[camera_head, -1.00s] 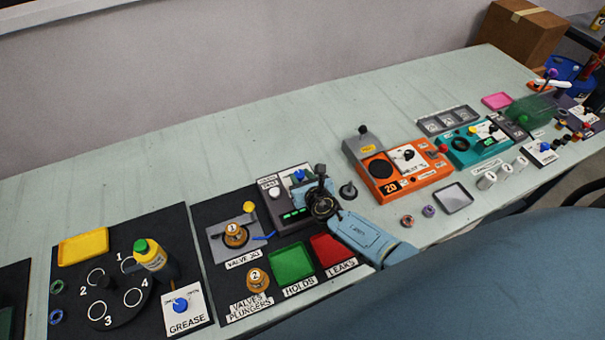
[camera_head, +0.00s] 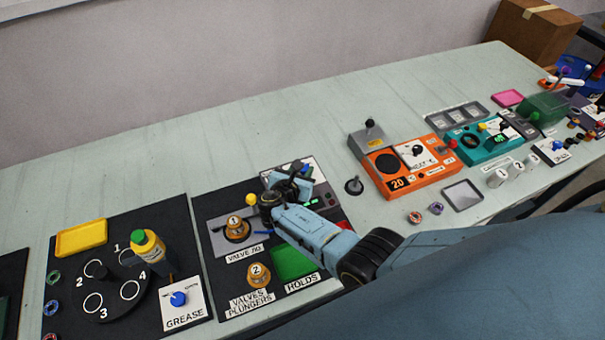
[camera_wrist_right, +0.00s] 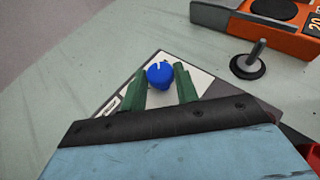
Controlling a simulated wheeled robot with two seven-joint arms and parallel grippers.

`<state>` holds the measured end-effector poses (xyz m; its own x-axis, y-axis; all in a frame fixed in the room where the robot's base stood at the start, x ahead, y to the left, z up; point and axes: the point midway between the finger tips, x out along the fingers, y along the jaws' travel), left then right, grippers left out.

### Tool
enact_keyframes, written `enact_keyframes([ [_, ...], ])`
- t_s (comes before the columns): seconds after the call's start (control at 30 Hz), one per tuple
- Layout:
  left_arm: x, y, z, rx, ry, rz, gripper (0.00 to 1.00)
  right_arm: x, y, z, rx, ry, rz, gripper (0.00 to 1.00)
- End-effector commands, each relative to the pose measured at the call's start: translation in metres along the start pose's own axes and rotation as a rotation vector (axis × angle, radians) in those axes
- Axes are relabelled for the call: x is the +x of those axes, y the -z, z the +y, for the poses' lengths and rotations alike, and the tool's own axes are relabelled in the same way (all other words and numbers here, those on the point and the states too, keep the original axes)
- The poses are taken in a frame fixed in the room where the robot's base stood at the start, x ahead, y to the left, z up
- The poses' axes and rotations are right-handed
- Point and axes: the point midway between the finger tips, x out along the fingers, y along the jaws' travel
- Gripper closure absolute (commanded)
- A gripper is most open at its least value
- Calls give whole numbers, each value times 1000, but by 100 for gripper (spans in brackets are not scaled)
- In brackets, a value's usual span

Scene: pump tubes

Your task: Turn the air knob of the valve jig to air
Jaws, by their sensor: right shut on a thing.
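The blue air knob (camera_wrist_right: 160,76) with a white mark sits on a white plate in the right wrist view. The green fingers of my right gripper (camera_wrist_right: 160,80) stand on either side of it, shut on it. In the head view my right gripper (camera_head: 288,182) is at the back of the black mat and hides most of the knob and its plate (camera_head: 268,174). The valve jig (camera_head: 222,242) is a grey plate left of the gripper, holding a brass valve marked 1 (camera_head: 236,228). My left gripper is not in view.
A yellow ball (camera_head: 250,200) stands close left of the gripper. A green HOLDS tray (camera_head: 293,262) lies in front, and the red LEAKS tray is mostly hidden by my arm. A grey peg on a round base (camera_head: 354,186) and an orange device (camera_head: 410,170) stand to the right.

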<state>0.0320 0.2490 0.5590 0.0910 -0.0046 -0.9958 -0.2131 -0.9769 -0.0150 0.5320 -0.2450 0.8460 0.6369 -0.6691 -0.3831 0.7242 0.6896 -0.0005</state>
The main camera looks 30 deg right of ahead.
Motion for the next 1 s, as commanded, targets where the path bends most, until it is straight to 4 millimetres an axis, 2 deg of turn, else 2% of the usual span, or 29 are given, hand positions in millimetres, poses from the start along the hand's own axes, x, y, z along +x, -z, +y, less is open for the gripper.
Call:
enact_keyframes([
  [0.63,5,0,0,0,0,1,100,0,0,0,20,46,0,92],
  [0.67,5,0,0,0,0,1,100,0,0,0,20,46,0,66],
  [0.77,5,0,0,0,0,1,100,0,0,1,20,45,0,53],
  [0.8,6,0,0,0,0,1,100,0,0,1,20,45,0,50],
  [1.0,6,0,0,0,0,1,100,0,0,1,19,45,-1,50],
])
